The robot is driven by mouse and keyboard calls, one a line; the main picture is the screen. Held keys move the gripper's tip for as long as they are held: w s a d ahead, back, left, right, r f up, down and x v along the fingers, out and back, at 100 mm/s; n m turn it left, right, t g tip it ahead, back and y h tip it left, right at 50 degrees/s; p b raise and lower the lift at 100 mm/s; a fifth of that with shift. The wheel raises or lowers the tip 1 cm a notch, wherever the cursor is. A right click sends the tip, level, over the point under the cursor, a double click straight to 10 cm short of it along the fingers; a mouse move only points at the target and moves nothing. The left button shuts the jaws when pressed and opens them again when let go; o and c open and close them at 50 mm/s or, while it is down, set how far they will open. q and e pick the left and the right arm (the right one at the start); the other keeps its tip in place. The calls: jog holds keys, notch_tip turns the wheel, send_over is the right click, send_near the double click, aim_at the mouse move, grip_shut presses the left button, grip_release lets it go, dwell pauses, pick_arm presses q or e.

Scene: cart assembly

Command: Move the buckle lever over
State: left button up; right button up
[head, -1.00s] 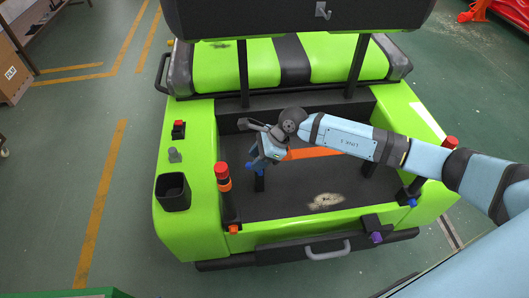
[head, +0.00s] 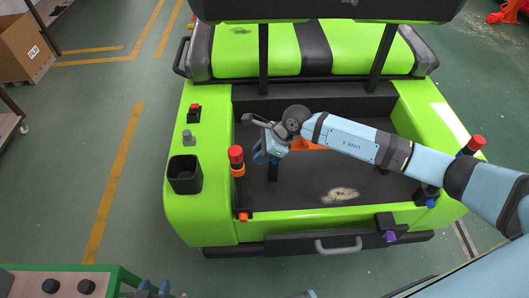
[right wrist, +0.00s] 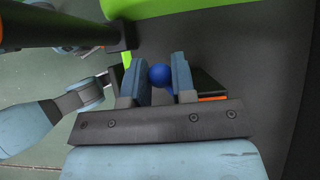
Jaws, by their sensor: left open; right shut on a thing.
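The buckle lever shows as a blue ball knob (right wrist: 158,75) on a short stem. It sits between the two fingers of my right gripper (right wrist: 155,82), which is shut on it. In the head view my right gripper (head: 268,150) is low over the left part of the green cart's dark bed, just right of the left post (head: 238,170). An orange strap (head: 308,144) lies just right of it, partly hidden by my arm. The knob itself is hidden there. My left gripper (head: 155,288) shows only as fingertips at the bottom edge, apart and empty.
The left post's base bracket (right wrist: 122,38) is close to the fingers in the right wrist view. A black cup (head: 185,174) and a red button (head: 194,109) are on the cart's left side. A grey handle (head: 338,246) is at the front. A green-edged table (head: 60,272) stands at lower left.

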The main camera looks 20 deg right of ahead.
jog(key=shift+w+a+f+b, duration=0.1)
jog(key=shift+a+f+b, duration=0.35)
jog(key=shift+f+b, duration=0.1)
jog(key=o, duration=0.8)
jog(key=shift+r, duration=0.1)
jog(key=b+v, duration=0.1)
jog(key=v, duration=1.2)
jog(key=shift+d+r, duration=0.3)
